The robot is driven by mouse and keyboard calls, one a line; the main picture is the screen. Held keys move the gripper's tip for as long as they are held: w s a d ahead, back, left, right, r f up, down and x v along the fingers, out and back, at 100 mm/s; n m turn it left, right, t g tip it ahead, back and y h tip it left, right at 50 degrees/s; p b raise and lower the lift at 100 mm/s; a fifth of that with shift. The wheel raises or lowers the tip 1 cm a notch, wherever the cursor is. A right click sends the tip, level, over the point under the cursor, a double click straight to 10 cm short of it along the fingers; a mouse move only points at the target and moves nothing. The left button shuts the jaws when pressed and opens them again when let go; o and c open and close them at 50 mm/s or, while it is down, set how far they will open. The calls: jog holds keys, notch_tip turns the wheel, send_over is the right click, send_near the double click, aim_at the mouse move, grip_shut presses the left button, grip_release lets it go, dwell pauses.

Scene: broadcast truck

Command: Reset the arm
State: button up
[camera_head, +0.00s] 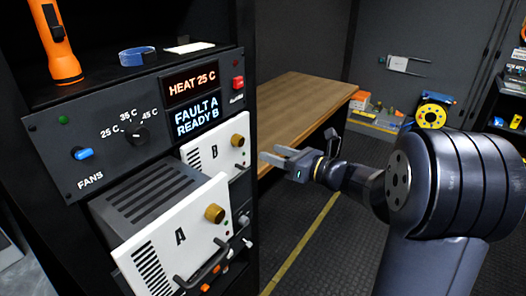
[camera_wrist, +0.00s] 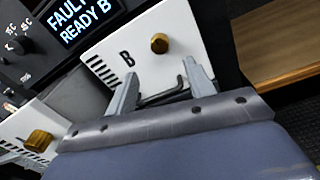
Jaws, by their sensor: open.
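My gripper (camera_head: 277,158) is open in the head view, in front of and to the right of module B (camera_head: 217,145). In the wrist view my gripper (camera_wrist: 158,92) has its two fingers apart, with module B's dark handle (camera_wrist: 165,96) showing between and beyond them. Whether the fingers touch the handle I cannot tell; nothing appears gripped. Module B (camera_wrist: 140,45) has a white front with a brass knob. Module A (camera_head: 165,240) is pulled partly out of the rack, below and left of B.
The control panel (camera_head: 80,130) reads "HEAT 25 C" and "FAULT A READY B". An orange flashlight (camera_head: 57,45) and blue tape roll (camera_head: 137,56) are on top. A wooden bench (camera_head: 300,105) stands behind my gripper. Dark floor with a yellow line (camera_head: 305,243) is open below.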

aim_at(242, 142)
jog(key=shift+s+d, duration=0.2)
jog(key=shift+d, duration=0.05)
jog(key=p+x, duration=0.1)
jog(key=x, duration=0.9)
jog(key=shift+w+a, duration=0.15)
jog(key=shift+a, duration=0.15)
jog(key=shift+w+a+f, duration=0.1)
jog(key=shift+n, duration=0.3)
